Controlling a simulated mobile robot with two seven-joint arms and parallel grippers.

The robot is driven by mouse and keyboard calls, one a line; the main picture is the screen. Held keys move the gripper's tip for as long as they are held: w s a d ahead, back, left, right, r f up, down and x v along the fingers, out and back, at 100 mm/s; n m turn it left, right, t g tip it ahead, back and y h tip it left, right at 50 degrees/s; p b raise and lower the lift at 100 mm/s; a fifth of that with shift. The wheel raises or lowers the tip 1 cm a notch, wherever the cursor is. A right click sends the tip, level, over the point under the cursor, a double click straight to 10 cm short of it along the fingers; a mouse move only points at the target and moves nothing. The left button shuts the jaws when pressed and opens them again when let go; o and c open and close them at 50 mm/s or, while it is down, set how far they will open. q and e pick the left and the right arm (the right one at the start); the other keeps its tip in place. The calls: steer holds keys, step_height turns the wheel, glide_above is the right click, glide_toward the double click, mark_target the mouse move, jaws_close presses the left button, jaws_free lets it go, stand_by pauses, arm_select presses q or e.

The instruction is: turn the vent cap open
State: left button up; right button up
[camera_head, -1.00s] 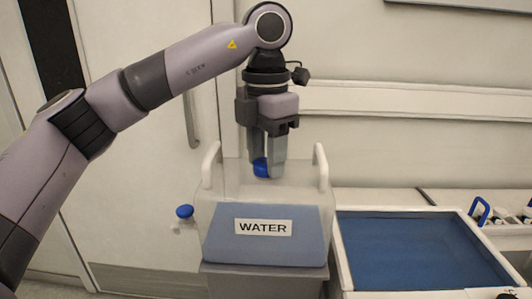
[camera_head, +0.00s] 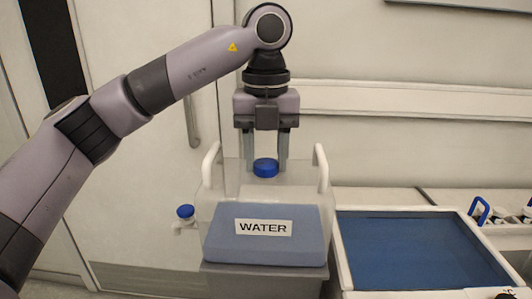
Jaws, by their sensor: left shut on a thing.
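The vent cap (camera_head: 265,168) is a round blue cap on top of a clear tank labelled WATER (camera_head: 205,215). My left gripper (camera_head: 265,158) points straight down over the tank, with one finger on each side of the cap. It is shut on the cap, which shows between the fingertips. The cap looks level and seated on the tank top. The cap's threads and neck are too small to tell. My right gripper is not in view.
The tank has white handles (camera_head: 322,168) on both sides of the cap and a blue-topped spigot (camera_head: 185,212) at its left. It stands on a grey support (camera_head: 262,282). A blue-bottomed tray (camera_head: 420,250) lies to the right. A wall and door are behind.

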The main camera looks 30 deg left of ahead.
mark_target(266, 163)
arm_select(q)
steer(key=n, duration=0.4)
steer(key=shift+n, duration=0.3)
stand_by(0.3)
steer(key=o, duration=1.1)
steer(key=shift+r+p, duration=0.95)
steer(key=shift+r, duration=2.7)
